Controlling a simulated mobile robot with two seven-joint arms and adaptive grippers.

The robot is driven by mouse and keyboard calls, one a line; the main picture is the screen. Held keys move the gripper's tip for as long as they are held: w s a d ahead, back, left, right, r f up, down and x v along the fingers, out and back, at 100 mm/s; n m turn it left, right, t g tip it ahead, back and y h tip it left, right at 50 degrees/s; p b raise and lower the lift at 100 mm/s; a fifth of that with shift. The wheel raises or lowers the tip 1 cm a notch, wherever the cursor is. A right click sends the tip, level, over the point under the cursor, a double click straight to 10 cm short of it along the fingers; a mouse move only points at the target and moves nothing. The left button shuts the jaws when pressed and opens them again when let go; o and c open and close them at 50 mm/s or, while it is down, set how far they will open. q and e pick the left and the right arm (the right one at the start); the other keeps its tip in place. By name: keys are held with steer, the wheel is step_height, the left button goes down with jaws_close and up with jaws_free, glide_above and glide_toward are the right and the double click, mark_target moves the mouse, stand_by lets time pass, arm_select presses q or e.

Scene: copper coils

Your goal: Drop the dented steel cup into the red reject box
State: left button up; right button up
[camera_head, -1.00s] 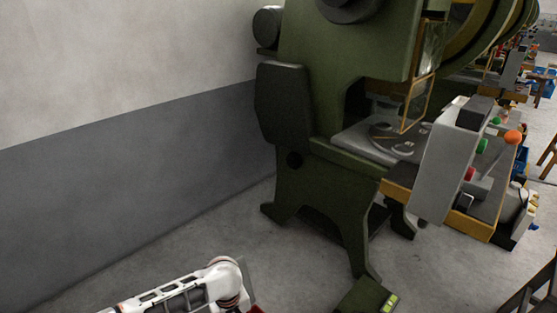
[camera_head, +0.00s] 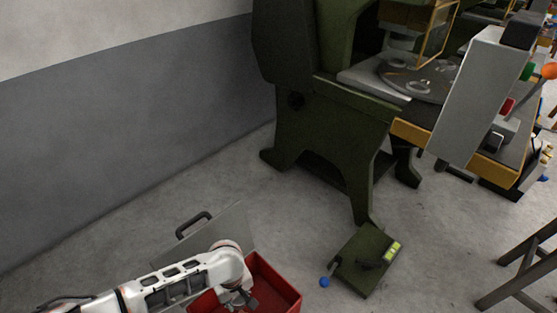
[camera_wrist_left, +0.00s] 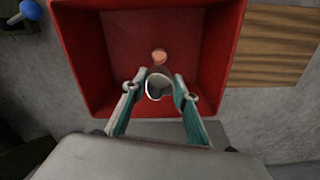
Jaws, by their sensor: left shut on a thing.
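The red reject box (camera_head: 289,291) stands on the floor at the bottom of the head view, partly behind my left arm. It also fills the middle of the left wrist view (camera_wrist_left: 80,62). My left gripper (camera_head: 240,299) is over the box. In the left wrist view its two fingers (camera_wrist_left: 160,84) are shut on the steel cup (camera_wrist_left: 157,88), with the box floor below. The cup shows as a small shiny rounded shape; I cannot make out its dent. A small copper-coloured thing (camera_wrist_left: 159,57) shows inside the box. My right gripper is in neither view.
A green press (camera_head: 335,140) stands behind the box. Its green foot pedal (camera_head: 365,262) and a blue ball (camera_head: 324,282) are right of the box. A grey panel with a dark handle (camera_head: 193,224) is behind my left arm.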

mark_target(238, 299)
arm_select(q)
steer(key=shift+w, duration=0.1)
steer(key=o, duration=1.1)
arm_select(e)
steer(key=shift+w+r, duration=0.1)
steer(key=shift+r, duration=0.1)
arm_select(q)
step_height(238, 299, up, 12)
steer(key=shift+f, duration=0.1)
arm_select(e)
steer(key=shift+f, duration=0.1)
arm_select(q)
steer(key=shift+r, duration=0.2)
